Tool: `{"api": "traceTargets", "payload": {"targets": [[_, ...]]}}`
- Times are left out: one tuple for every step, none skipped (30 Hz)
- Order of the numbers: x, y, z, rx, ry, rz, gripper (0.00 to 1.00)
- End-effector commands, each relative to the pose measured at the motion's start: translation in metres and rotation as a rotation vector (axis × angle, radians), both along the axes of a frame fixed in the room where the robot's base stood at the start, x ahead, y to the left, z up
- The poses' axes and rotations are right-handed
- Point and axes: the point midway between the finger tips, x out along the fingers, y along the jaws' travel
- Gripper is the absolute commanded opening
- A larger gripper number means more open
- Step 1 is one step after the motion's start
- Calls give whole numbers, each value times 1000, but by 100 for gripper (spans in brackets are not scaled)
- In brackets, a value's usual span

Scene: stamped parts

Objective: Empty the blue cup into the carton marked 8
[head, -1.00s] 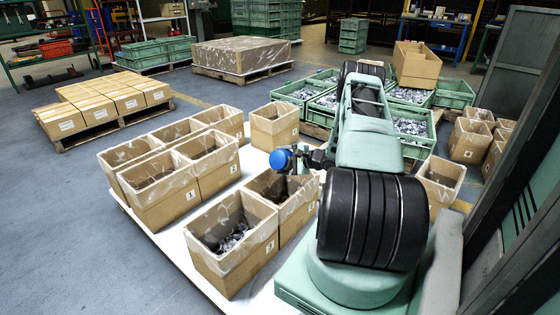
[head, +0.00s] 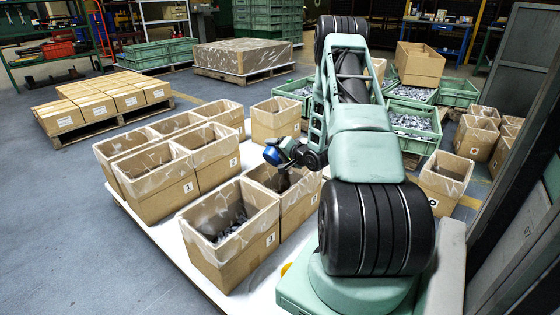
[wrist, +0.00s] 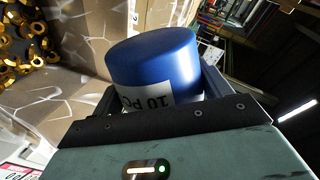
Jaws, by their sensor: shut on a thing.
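My gripper (head: 281,153) is shut on the blue cup (head: 271,156), above the far side of an open carton (head: 297,212) beside my arm. In the wrist view the cup (wrist: 150,62) sits between the jaws, its smooth closed end in sight and a white label partly hidden by the jaw edge. The cup's mouth and contents are hidden. I cannot make out an 8 on any carton for certain. The label on the carton under the gripper is too small to read.
Cartons marked 1 (head: 165,200), 2 (head: 220,165) and 3 (head: 240,260) stand on the white pallet top (head: 170,238). Another carton (head: 275,122) stands behind, and one (head: 443,180) stands right of my arm. Green crates (head: 412,118) of metal parts are behind the arm.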

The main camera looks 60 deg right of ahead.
Motion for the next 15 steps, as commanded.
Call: {"api": "traceTargets", "payload": {"targets": [[1, 3, -2, -56, 7, 2, 46], [1, 4, -2, -93, 12, 2, 46], [2, 6, -1, -147, 17, 3, 46], [1, 6, -1, -187, 22, 1, 46], [2, 8, -1, -228, 27, 3, 46], [2, 9, 0, -283, 33, 3, 46], [2, 10, 0, -327, 36, 2, 46], [2, 11, 1, -370, 43, 2, 46], [2, 13, 1, -431, 49, 3, 46], [2, 14, 1, -475, 53, 1, 46], [3, 14, 2, -519, 59, 3, 46], [2, 13, 3, -574, 64, 1, 46], [2, 13, 4, -615, 70, 2, 46], [2, 14, 4, -653, 73, 2, 46], [2, 14, 5, -704, 80, 1, 46]]}}
